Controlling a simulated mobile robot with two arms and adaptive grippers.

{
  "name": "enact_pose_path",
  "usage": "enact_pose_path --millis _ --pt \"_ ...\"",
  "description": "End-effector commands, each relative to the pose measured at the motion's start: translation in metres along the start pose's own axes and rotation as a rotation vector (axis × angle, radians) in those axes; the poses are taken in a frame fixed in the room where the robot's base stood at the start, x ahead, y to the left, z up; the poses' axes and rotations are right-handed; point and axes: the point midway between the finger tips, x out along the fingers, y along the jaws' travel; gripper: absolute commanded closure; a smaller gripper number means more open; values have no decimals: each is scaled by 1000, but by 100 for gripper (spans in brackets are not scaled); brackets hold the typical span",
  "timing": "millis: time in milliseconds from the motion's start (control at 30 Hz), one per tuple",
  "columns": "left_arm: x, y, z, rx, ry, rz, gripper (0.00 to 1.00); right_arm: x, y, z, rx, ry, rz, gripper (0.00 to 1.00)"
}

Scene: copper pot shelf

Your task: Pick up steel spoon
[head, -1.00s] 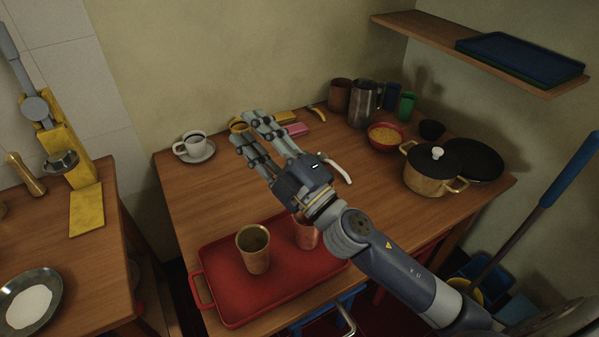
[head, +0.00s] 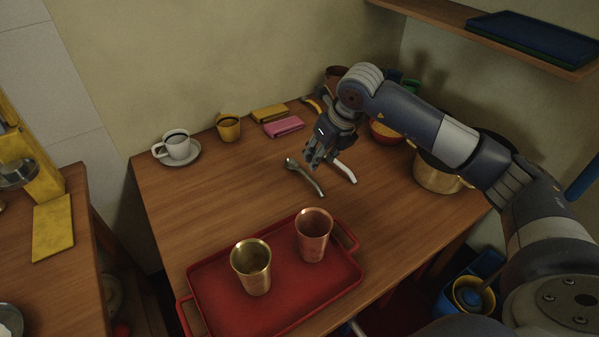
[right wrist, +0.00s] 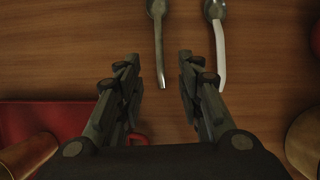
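The steel spoon (head: 306,178) lies on the wooden table behind the red tray. A second spoon with a white handle (head: 345,172) lies just to its right. My right gripper (head: 314,164) is above the table close to the two spoons. In the right wrist view, my right gripper (right wrist: 158,95) is open and empty. There the steel spoon (right wrist: 159,45) lies ahead of the gap between the fingers, its handle end reaching toward it. The white-handled spoon (right wrist: 218,45) lies to the right of that. My left gripper is not in view.
The red tray (head: 215,310) holds a brass cup (head: 251,268) and a copper cup (head: 313,236). A white cup (head: 176,146), a yellow mug (head: 229,128) and a pink cloth (head: 284,127) stand or lie along the back. A brass pot (head: 437,178) is at right, partly behind my arm.

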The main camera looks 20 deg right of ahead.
Motion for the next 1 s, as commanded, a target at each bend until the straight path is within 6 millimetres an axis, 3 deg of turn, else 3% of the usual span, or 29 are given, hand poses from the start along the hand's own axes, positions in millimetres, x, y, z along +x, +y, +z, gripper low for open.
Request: enact_pose_path --millis 300,533,800,1000 --pt "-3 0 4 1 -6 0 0 44 -3 -2 2 9 -10 66" --pt "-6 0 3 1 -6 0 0 62 -2 -3 2 8 -9 66" --pt "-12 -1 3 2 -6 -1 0 100 1 -7 2 8 -8 66" --pt "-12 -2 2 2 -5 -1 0 107 0 -6 1 5 -9 66"
